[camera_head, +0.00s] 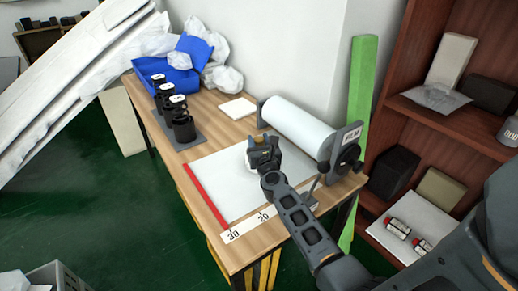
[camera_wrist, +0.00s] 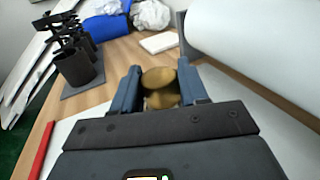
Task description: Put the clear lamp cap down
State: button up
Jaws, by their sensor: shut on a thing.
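My gripper (camera_head: 263,145) is over the white sheet on the table. In the wrist view its two blue-grey fingers are shut on a rounded amber-brown thing (camera_wrist: 159,78), which I take to be the lamp cap; it looks tinted there rather than plainly clear. In the head view the gripper mostly hides it, and a pale rounded edge shows under the fingers. I cannot tell whether it touches the sheet. The white sheet (camera_head: 222,178) lies flat with a red bar (camera_head: 208,198) along its left edge.
A big white paper roll (camera_head: 297,124) stands close right of my gripper. Black cups (camera_head: 181,122) stand on a grey mat at the left, also in the wrist view (camera_wrist: 76,68). A blue box (camera_head: 180,62) and crumpled plastic lie behind. The sheet's front left is clear.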

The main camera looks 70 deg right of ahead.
jog(key=shift+f, duration=0.35)
jog(key=shift+f+b, duration=0.25)
jog(key=shift+b, duration=0.1)
jog(key=o, duration=1.1)
jog(key=shift+r+p, duration=0.55)
jog(key=shift+p, duration=0.1)
jog(key=v, duration=1.2)
jog(key=shift+s+f, duration=0.1)
jog(key=shift+f, duration=0.1)
